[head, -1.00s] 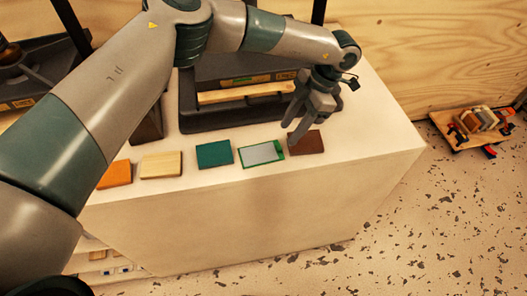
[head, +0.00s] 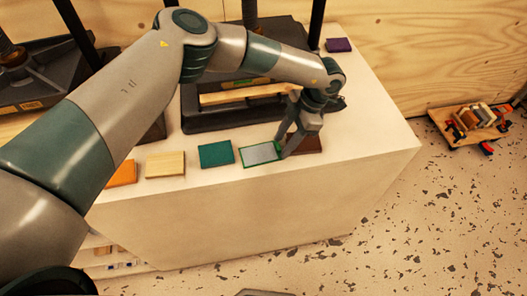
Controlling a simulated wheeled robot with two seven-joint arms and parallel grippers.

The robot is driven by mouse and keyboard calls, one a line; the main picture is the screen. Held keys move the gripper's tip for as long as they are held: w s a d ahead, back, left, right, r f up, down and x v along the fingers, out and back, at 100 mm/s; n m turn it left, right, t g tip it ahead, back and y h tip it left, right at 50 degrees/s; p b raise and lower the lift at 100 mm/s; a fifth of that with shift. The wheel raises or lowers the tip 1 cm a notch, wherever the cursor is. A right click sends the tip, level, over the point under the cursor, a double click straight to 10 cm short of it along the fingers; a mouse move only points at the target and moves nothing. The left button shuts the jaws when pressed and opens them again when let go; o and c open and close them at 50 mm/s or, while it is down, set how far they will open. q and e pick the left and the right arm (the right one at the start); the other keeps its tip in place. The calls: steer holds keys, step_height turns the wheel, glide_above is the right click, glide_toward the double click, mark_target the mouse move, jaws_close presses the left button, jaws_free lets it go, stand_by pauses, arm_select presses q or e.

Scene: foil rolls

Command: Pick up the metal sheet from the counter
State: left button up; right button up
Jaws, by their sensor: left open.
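The metal sheet (head: 261,153) is a flat grey plate with a green border. It lies near the front edge of the white counter (head: 340,160). My left gripper (head: 283,149) points down at the sheet's right end, its fingers just over or beside the green edge. It is open; I cannot tell whether a fingertip touches the sheet. The gripper partly covers a brown tile (head: 307,146) to the right of the sheet. My right gripper is not in view.
A teal tile (head: 216,153), a pale wood tile (head: 165,164) and an orange tile (head: 122,173) lie in a row to the left. A dark machine (head: 220,117) stands behind. A purple block (head: 339,45) lies at the back. The counter's right side is clear.

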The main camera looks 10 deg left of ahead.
arm_select(q)
jaws_close()
steer(key=shift+r, duration=0.15)
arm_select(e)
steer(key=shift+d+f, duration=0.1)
